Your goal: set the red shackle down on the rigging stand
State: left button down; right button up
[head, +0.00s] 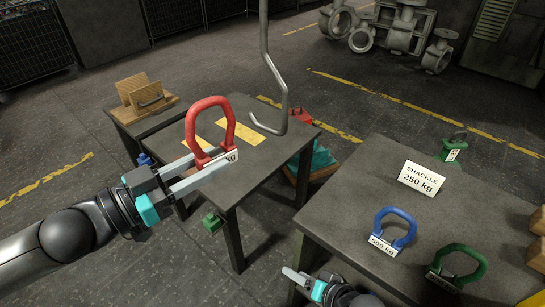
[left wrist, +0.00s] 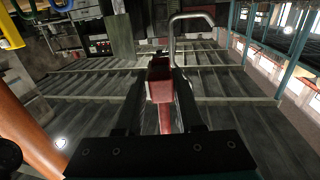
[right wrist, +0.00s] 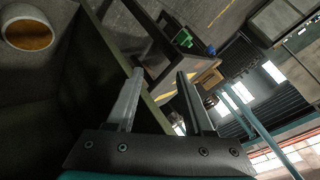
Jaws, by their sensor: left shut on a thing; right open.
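The red shackle (head: 213,112) stands upright in my left gripper (head: 213,170), which is shut on its lower part. A white tag ending in "kg" shows beside the fingers. The shackle appears in front of the dark table with yellow patches (head: 270,153), which I take as the rigging stand; I cannot tell the gap between them. In the left wrist view the red shackle (left wrist: 161,82) sits between the fingers. My right gripper (head: 303,283) is open and empty beside the right-hand table; its spread fingers (right wrist: 158,100) also show in the right wrist view.
A grey hook (head: 283,95) hangs over the stand. The right-hand table (head: 350,185) carries a blue shackle (head: 394,222), a green shackle (head: 470,258) and a "SHACKLE 250 kg" card (head: 421,178). A wooden holder (head: 140,92) sits on a small table at left.

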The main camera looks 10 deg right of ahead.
pick_arm(q)
jog(key=shift+r, duration=0.1)
pick_arm(e)
jog(key=w+a+r+n+t+y, duration=0.1)
jog(key=a+r+n+t+y, duration=0.15)
jog(key=r, duration=0.95)
jog(key=w+a+r+n+t+y, duration=0.15)
jog(key=r+n, duration=0.25)
jog(key=r, duration=0.9)
jog(key=w+a+r+n+t+y, duration=0.1)
jog(key=a+r+n+y, duration=0.15)
jog(key=r, duration=0.95)
jog(key=x, duration=1.1)
jog(key=shift+n, duration=0.4)
jog(key=shift+w+a, duration=0.1)
jog(key=shift+w, duration=0.05)
jog(key=shift+g+y, duration=0.25)
jog(key=shift+g, duration=0.05)
grip_shut()
jog(key=shift+a, duration=0.1)
jog(key=shift+a+r, duration=0.1)
jog(key=shift+r, duration=0.05)
